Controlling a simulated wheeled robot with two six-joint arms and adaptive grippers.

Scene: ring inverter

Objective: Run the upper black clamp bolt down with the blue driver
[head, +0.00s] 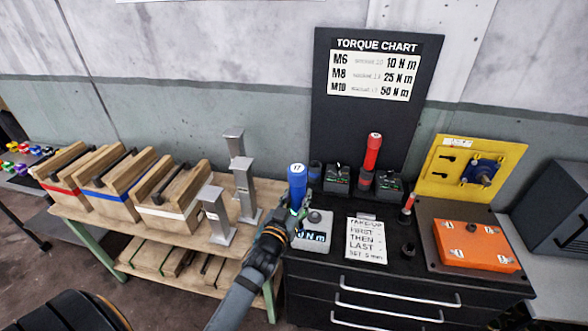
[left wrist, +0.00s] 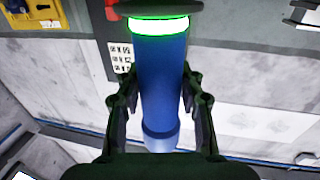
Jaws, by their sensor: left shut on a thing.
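The blue driver (head: 297,178) stands upright above the left part of the black cabinet top. My left gripper (head: 286,218) is shut around it; in the left wrist view the fingers (left wrist: 160,105) lie on both sides of the blue handle (left wrist: 163,75). A green glowing ring (left wrist: 158,25) circles the driver there. The yellow panel (head: 500,155) at the right carries a blue round part (head: 482,172) and two small black shapes, the upper one (head: 448,157) perhaps the clamp bolt. They are too small to tell. The driver is well apart from the panel. My right gripper is not in view.
A red driver (head: 373,152) stands upright behind, and a smaller red-handled tool (head: 407,208) near the cabinet's middle. A white note card (head: 366,240) and an orange box (head: 474,246) lie on top.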

